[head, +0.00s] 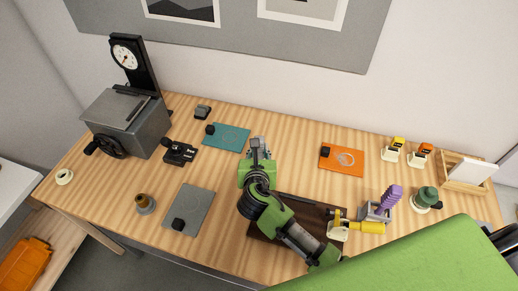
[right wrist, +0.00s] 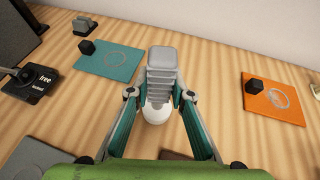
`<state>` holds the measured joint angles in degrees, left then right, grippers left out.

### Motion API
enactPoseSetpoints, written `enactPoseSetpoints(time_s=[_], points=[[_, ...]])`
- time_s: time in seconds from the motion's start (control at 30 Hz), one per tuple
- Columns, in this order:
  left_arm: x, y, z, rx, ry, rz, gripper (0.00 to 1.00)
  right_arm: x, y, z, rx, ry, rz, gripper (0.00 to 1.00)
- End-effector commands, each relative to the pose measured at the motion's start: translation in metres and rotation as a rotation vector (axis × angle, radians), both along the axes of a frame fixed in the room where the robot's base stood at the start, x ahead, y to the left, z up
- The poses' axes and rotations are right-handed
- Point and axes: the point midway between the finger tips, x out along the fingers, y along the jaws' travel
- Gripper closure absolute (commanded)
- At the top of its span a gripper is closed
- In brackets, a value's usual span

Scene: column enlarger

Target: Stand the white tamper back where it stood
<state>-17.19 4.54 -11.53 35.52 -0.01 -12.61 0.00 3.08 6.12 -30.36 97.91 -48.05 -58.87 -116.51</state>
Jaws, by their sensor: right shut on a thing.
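My right gripper (head: 260,148) is over the middle of the wooden table, between the teal mat and the orange mat. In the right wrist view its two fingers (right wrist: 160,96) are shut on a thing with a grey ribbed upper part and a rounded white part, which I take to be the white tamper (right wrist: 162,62). The fingers hide part of it in the head view. I cannot tell whether it touches the table. My left gripper is not in view.
The teal mat (head: 232,135), orange mat (head: 343,166) and grey mat (head: 195,204) carry black blocks. A grey machine with a dial (head: 128,120) stands at left.

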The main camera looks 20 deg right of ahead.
Motion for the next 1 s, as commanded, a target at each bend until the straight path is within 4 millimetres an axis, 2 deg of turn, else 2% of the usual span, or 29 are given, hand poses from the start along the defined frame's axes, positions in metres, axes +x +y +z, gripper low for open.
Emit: enactPoseSetpoints(time_s=[1.0], points=[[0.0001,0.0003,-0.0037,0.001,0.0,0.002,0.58,0.001,0.0,-0.0064,-0.001,-0.005,0.001,1.0]])
